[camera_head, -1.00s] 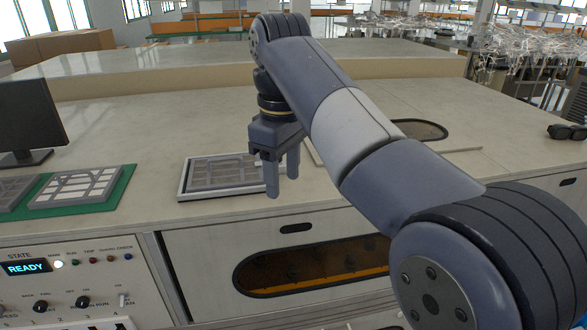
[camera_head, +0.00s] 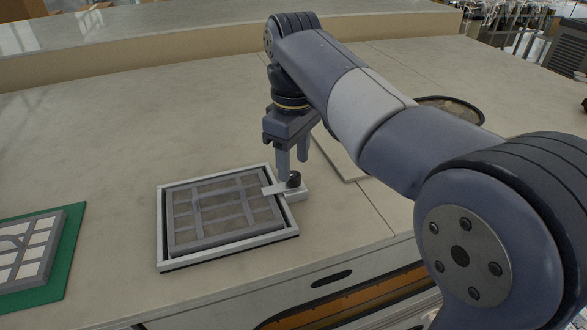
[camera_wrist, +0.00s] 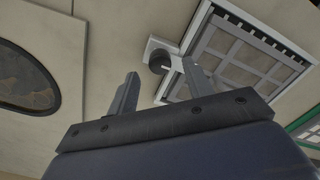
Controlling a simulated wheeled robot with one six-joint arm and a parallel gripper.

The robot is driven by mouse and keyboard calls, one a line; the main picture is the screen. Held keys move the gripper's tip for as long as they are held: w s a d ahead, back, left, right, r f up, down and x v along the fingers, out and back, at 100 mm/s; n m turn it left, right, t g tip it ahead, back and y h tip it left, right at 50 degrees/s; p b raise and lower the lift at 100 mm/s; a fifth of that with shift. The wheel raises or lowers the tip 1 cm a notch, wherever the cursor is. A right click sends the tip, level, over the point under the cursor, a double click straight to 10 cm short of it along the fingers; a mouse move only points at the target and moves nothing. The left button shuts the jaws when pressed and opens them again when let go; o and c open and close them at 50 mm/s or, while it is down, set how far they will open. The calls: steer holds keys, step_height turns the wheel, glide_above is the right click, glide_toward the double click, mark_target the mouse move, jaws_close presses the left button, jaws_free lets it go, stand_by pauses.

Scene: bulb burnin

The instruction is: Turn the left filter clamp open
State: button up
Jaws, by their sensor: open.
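A grey grid filter (camera_head: 222,211) lies in a white-rimmed frame (camera_head: 163,240) on the bench. One clamp shows at the frame's right edge in the head view, with a black knob (camera_head: 294,179) and a pale bar (camera_head: 272,188) reaching over the filter's edge. My gripper (camera_head: 293,168) is open and points down at the knob, its fingertips close to it. In the wrist view, the knob (camera_wrist: 159,61) shows between and beyond the spread fingers (camera_wrist: 160,77). Whether the fingers touch the knob I cannot tell. No second clamp is visible.
A green mat (camera_head: 70,255) with another grid panel (camera_head: 28,250) lies to the left. A dark oval opening (camera_head: 452,108) and a pale flat plate (camera_head: 340,158) are behind my arm. The bench between and behind them is clear.

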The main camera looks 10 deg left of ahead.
mark_target(282, 183)
steer(key=shift+f, duration=1.4)
steer(key=c, duration=1)
